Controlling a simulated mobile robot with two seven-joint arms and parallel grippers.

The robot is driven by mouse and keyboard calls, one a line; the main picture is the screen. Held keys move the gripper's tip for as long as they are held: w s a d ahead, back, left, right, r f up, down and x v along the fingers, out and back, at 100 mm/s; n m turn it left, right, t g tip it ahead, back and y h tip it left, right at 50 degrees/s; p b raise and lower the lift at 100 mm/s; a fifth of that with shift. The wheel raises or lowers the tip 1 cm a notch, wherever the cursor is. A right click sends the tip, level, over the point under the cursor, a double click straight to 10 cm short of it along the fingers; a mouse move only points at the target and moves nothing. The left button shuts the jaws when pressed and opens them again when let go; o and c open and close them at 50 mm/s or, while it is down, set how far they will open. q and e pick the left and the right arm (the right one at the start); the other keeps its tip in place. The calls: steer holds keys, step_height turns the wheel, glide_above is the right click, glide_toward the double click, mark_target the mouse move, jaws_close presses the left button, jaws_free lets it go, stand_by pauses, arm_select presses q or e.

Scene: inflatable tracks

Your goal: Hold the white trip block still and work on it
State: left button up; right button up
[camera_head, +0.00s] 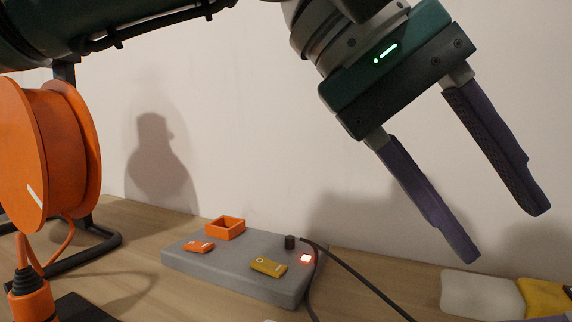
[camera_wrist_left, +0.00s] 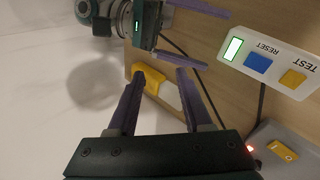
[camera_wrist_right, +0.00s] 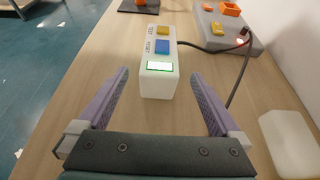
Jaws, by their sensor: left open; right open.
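The white trip block (camera_wrist_right: 158,75) lies on the wooden table. Its top has a yellow TEST button, a blue RESET button and a green-framed pale window. It also shows in the left wrist view (camera_wrist_left: 241,63). My right gripper (camera_wrist_left: 217,42) is open, its fingers pointing at the block's window end; no contact shows. My left gripper (camera_head: 502,235) is open and empty, raised near the wall; in its wrist view the fingers point toward a yellow-and-white item (camera_wrist_left: 150,80). The head view barely shows the block, if at all.
A grey base (camera_head: 225,268) holds an orange socket frame (camera_head: 226,228), an orange and a yellow tab, and a lit red light (camera_head: 306,258). A black cable runs from it. An orange reel (camera_head: 62,150) stands left. A white pad (camera_wrist_right: 288,143) lies beside the wall.

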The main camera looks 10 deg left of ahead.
steer(key=shift+a, duration=0.15)
arm_select(q)
steer(key=w+a+f+m+y, duration=0.2)
steer(key=a+y, duration=0.6)
steer(key=a, duration=0.5)
arm_select(e)
steer(key=x, duration=0.9)
steer(key=shift+w+a+f, duration=0.15)
steer(key=shift+a, duration=0.15)
arm_select(q)
steer(key=shift+d, duration=0.1)
arm_select(e)
jaws_close()
arm_select(q)
steer(key=shift+c, duration=0.3)
